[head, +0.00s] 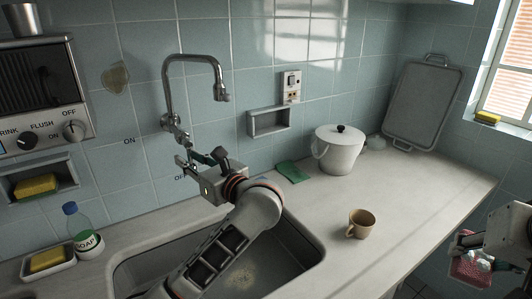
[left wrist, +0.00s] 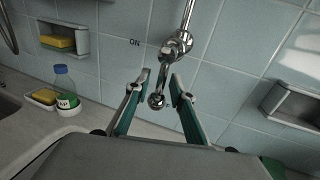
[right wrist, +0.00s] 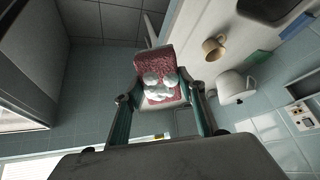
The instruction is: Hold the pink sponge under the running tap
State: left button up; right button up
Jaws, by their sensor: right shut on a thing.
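The pink sponge (head: 468,270) has white foam on it and is in my right gripper (head: 484,250) at the right edge of the head view, beyond the counter. In the right wrist view the sponge (right wrist: 154,61) sits between the fingers. The chrome tap (head: 168,82) arches over the sink, and no water shows below its spout. My left gripper (head: 185,155) is at the tap's base. In the left wrist view its fingers (left wrist: 160,88) are open, one on each side of the tap's round-ended lever (left wrist: 157,99). Contact with the lever cannot be told.
The sink (head: 290,250) lies below my left arm. A tan mug (head: 361,224), a white lidded pot (head: 339,151) and a green cloth (head: 292,172) are on the counter to its right. A soap bottle (head: 85,235) and a yellow sponge in a dish stand left. "ON" and "OFF" mark the wall.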

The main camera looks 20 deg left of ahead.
pick_arm(q)
grip_shut()
jog(key=shift+s+a+r+m+y+p, duration=0.15)
jog(key=shift+s+m+p, duration=0.1)
jog(key=shift+m, duration=0.35)
jog(key=shift+s+a+f+m+y+p, duration=0.1)
jog(key=shift+s+m+y+p, duration=0.1)
jog(key=shift+m, duration=0.4)
pick_arm(e)
jog(key=shift+r, duration=0.7)
notch_tip(320, 180, up, 2)
jog(key=shift+s+r+p, duration=0.1)
jog(key=shift+s+p, duration=0.05)
jog(key=shift+p, duration=0.65)
pick_arm(q)
jog(key=m, duration=0.2)
jog(key=m+t, duration=0.1)
jog(key=shift+s+a+r, duration=0.25)
jog(key=shift+s+a, duration=0.1)
grip_release()
